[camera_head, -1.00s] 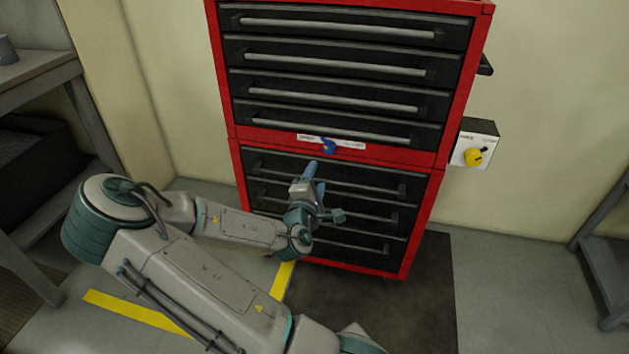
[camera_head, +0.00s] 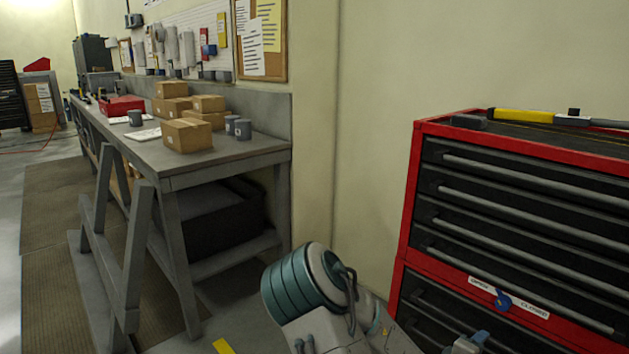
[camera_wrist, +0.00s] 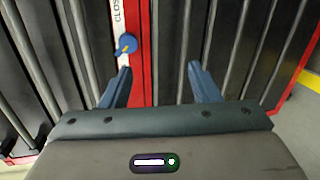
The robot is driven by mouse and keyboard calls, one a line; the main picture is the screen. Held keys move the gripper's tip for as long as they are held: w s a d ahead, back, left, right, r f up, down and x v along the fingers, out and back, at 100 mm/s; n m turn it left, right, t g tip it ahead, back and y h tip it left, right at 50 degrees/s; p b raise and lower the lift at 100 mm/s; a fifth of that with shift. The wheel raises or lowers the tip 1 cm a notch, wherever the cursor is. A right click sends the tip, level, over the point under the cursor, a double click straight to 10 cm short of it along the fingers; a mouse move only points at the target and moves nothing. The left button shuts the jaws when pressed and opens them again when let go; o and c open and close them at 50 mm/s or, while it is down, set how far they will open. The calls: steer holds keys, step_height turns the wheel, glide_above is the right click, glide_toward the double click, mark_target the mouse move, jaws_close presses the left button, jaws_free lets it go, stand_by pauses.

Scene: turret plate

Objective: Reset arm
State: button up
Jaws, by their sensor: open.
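My gripper (camera_wrist: 158,85) is open and empty in the wrist view, its two blue fingers apart in front of the tool cabinet. In the head view only part of my gripper shows at the bottom edge, before the cabinet's lower drawers. The red cabinet (camera_head: 408,232) with black drawers stands at the right of the head view. A blue knob (camera_head: 503,300) sits on its red middle band beside an open/closed label. The knob also shows in the wrist view (camera_wrist: 126,44), above and beyond the left finger, apart from it.
A grey workbench (camera_head: 240,149) with cardboard boxes (camera_head: 187,135), dark cups and a red bin (camera_head: 122,106) stands at the left. A yellow-and-black tool (camera_head: 525,116) lies on the cabinet top. Floor mats (camera_head: 50,285) lie at the far left.

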steer(key=s+a+r+m+g+y+p, duration=0.1)
steer(key=a+r+m+g+y+p, duration=0.1)
steer(key=a+r+m+y+p, duration=0.45)
steer(key=s+a+r+m+g+y+p, duration=0.15)
steer(key=a+y, duration=0.25)
steer(key=a, duration=0.5)
steer(key=s+a+r+g+y+p, duration=0.1)
steer(key=s+a+r+p, duration=0.2)
steer(key=s+r, duration=0.4)
steer(key=s+a+r+g+p, duration=0.2)
steer(key=s+r, duration=0.5)
steer(key=r, duration=0.7)
steer(key=a+p, duration=0.1)
steer(key=a, duration=0.1)
steer(key=shift+a+m+y, duration=0.35)
steer(key=shift+a+m, duration=0.05)
steer(key=shift+s+a+r, duration=0.25)
steer(key=shift+s+a, duration=0.05)
steer(key=shift+a, duration=0.25)
